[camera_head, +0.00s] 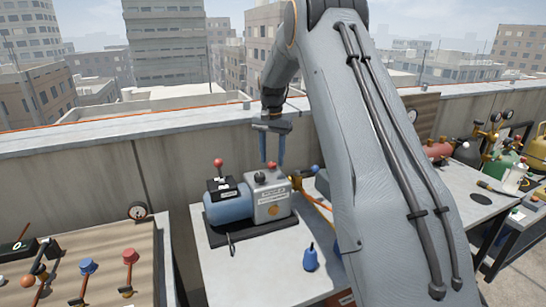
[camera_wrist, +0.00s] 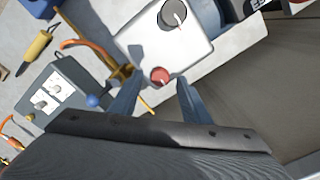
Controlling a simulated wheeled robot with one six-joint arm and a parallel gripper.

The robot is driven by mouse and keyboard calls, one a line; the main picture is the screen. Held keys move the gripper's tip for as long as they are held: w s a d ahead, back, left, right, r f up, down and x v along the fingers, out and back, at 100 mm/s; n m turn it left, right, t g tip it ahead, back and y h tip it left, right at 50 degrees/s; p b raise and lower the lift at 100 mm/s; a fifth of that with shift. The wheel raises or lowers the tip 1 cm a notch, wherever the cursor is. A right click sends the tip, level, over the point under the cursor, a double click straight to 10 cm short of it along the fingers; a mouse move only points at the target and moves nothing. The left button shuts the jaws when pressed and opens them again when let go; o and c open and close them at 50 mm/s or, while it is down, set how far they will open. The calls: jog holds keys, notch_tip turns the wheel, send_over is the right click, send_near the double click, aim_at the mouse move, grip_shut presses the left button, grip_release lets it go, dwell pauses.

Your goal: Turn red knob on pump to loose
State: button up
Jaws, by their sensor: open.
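The pump (camera_head: 272,207) has a blue motor and a light grey body, standing on a dark tray on the middle table. The small red knob (camera_wrist: 161,76) is on the top of the grey body and has a white pointer line. It also shows in the head view (camera_head: 272,165). A larger dark grey knob (camera_wrist: 173,17) with a white line is on the same top. My gripper (camera_head: 271,160) points down over the pump, open. In the wrist view the red knob lies between its two blue fingers, with a gap beside it; contact cannot be told.
A red ball-topped part (camera_head: 218,162) rises near the motor. A brass valve with a blue ball (camera_head: 314,168) and an orange hose are right of the pump. A blue bottle (camera_head: 310,258) stands in front. A parapet wall (camera_head: 90,170) runs behind.

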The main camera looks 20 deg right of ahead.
jog(key=shift+f, duration=0.6)
jog(key=c, duration=1)
jog(key=shift+c, duration=0.2)
